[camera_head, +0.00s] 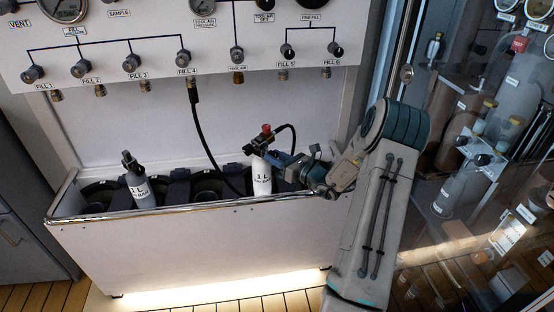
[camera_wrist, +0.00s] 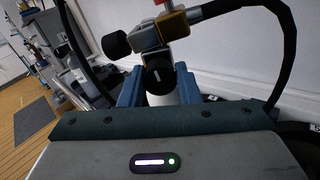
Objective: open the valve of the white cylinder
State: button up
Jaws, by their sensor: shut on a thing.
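In the wrist view, the black valve knob (camera_wrist: 158,76) with a white mark faces me, below the brass and red fitting (camera_wrist: 172,22). My gripper (camera_head: 272,157) reaches in from the right at the cylinder's top. Its blue fingers (camera_wrist: 158,88) are shut on the black knob, one on each side. The fingertips are partly hidden behind the knob and my gripper's body.
The trough's metal rim (camera_head: 200,209) runs below my arm. A black hose (camera_head: 203,130) hangs from the FILL 4 outlet. Glass-fronted shelving with several bottles (camera_head: 515,85) stands at the right.

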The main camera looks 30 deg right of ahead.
jog(key=shift+f+m+g+y+b, duration=0.1)
jog(key=shift+m+g+y+b, duration=0.2)
jog(key=shift+m+b, duration=7.1)
jog(key=shift+f+m+g+y+b, duration=0.1)
jog(key=shift+m+y+b, duration=0.3)
jog(key=shift+m+b, duration=6.95)
jog(key=m+p, duration=0.5)
jog(key=o, duration=1)
jog(key=shift+c, duration=0.2)
